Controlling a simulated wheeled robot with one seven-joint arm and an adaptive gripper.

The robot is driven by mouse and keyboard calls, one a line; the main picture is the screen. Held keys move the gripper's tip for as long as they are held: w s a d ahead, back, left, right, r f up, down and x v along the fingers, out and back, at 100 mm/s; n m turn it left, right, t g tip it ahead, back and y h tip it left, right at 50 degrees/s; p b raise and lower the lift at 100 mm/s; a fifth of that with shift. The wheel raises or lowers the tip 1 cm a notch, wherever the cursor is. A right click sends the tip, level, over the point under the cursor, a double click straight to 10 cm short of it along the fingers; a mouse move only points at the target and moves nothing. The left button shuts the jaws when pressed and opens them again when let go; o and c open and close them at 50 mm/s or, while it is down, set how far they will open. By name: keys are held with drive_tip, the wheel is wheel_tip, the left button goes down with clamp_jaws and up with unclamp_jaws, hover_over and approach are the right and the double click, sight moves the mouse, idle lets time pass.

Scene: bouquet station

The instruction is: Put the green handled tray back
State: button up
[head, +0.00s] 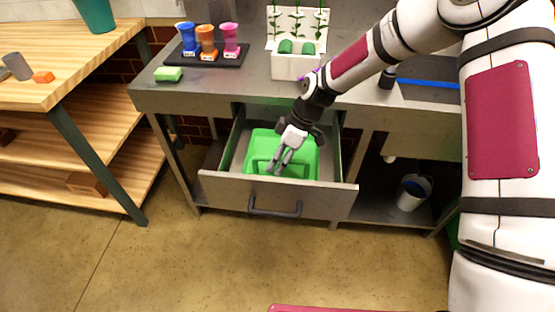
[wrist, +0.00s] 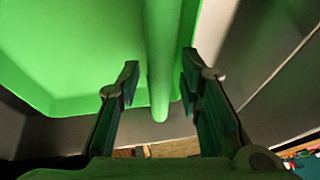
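The green handled tray (head: 262,148) lies inside the open metal drawer (head: 225,192) under the grey counter. It also shows in the wrist view (wrist: 70,60), where its bar handle (wrist: 160,60) runs down the middle. My gripper (head: 279,168) is low over the tray, pointing down into the drawer. In the wrist view my gripper (wrist: 160,88) is open, with one finger on each side of the handle and a gap visible on both sides. The near part of the tray is partly hidden by my gripper in the head view.
The counter holds a dark rack (head: 220,56) of coloured vases, a green sponge (head: 168,74) and a white planter (head: 293,66). A wooden table (head: 50,85) is at left. Floor before the drawer is clear.

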drive_tip(key=v, duration=1.2)
drive_tip(key=s+d+r+m+t+h, duration=0.1)
drive_tip(key=s+d+r+m+h, duration=0.25)
drive_tip(key=s+d+r, duration=0.45)
drive_tip(key=s+d+r+m+t, duration=0.1)
drive_tip(key=s+d+r+m, duration=0.2)
drive_tip(key=s, duration=0.5)
drive_tip(key=s+d+r+m+t, duration=0.1)
drive_tip(key=s+d+r+m, duration=0.3)
drive_tip(key=s+m, duration=0.2)
drive_tip(key=s+d+r+m+t+h, duration=0.1)
drive_tip(key=s+d+r+m, duration=0.2)
drive_tip(key=s, duration=0.8)
drive_tip(key=shift+d+r+m, duration=0.3)
drive_tip(key=shift+d+m, duration=0.3)
drive_tip(key=shift+m, duration=0.25)
drive_tip(key=shift+r+p, duration=0.1)
drive_tip(key=shift+p, duration=0.2)
